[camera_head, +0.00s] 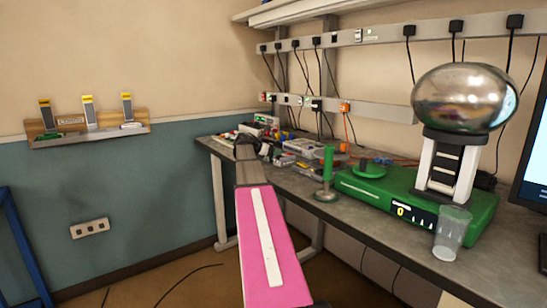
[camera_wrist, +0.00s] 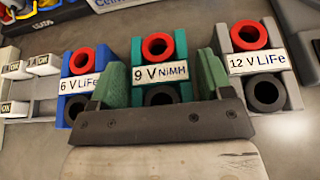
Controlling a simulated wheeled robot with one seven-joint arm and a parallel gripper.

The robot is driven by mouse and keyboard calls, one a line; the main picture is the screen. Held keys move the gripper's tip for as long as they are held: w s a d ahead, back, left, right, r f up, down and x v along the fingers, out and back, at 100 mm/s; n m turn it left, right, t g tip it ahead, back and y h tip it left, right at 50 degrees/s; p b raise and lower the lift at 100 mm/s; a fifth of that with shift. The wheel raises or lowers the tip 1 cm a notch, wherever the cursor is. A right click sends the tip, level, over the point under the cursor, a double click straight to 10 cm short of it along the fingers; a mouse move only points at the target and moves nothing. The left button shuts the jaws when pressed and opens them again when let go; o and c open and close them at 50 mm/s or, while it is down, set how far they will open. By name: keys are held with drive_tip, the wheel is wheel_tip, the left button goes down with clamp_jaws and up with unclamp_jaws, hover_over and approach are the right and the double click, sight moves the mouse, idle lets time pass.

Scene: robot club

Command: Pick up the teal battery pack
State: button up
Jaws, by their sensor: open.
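The teal battery pack (camera_wrist: 138,52) stands in the middle of the wrist view. It has a white "9 V NiMH" label, a red ring terminal above it and a black one below. My gripper (camera_wrist: 162,78) is open, with one green-padded finger at each side of the pack's near part. I cannot tell whether the pads touch it. The gripper's dark crossbar hides the pack's lower end. In the head view my gripper (camera_head: 246,146) is over the bench's far end, where the pack is too small to make out.
A blue "6 V LiFe" pack (camera_wrist: 78,66) is close on the left and a grey "12 V LiFe" pack (camera_wrist: 260,62) close on the right. White "OK" blocks (camera_wrist: 40,66) lie further left. On the bench (camera_head: 385,232) are a green generator (camera_head: 365,190) and a clear cup (camera_head: 451,235).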

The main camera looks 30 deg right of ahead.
drive_tip(key=c, duration=0.9)
drive_tip(key=shift+r, duration=0.15)
